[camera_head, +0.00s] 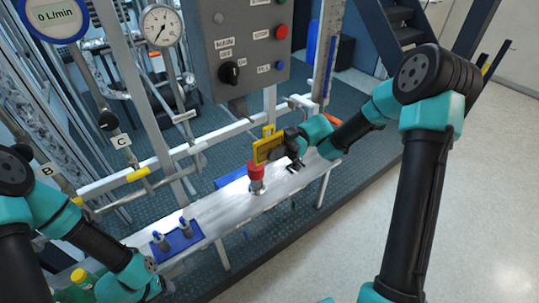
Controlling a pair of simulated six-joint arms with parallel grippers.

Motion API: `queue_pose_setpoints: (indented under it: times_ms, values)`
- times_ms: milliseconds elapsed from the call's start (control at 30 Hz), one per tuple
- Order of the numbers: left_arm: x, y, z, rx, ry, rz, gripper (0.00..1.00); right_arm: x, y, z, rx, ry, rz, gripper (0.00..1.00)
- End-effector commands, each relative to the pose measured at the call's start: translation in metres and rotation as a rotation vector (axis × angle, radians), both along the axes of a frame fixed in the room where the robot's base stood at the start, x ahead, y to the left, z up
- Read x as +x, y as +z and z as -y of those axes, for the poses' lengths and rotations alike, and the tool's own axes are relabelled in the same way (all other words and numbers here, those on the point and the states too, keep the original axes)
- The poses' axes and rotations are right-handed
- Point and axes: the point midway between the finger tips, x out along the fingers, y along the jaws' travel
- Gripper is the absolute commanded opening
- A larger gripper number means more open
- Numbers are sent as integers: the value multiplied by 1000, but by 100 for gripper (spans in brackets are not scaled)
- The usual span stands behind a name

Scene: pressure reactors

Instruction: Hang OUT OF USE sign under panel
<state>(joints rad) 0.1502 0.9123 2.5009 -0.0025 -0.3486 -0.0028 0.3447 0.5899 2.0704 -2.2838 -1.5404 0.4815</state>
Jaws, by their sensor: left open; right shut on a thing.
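The yellow sign (267,149) is held by my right gripper (282,147) in the middle of the view. The gripper is shut on its right side, and the sign's lettering is too small to read. A narrow yellow tab rises from the sign's top. The sign is in the air above the white bench, below the grey control panel (207,52), and appears apart from the panel. A short grey part (238,106) sticks out under the panel. My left gripper (163,288) is low at the left, open and apart from the sign; its fingers are hard to make out.
A red-topped fitting (256,172) stands on the white bench (217,201) just below the sign. A blue holder (178,238) with small grey pieces sits further left. A green bottle with a yellow cap (79,276) is near my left arm. White pipes run behind the bench.

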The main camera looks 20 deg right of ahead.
Motion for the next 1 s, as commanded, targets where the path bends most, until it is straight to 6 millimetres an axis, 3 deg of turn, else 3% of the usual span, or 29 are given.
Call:
queue_pose_setpoints:
  times_ms: [367, 1000]
  values:
    - [0, 0, 0, 0, 0, 0, 59, 4, -1, -1, 0, 0, 1, 0]
    - [0, 0, 0, 0, 0, 0, 59, 31, -3, -9, -1, 0, 1, 0]
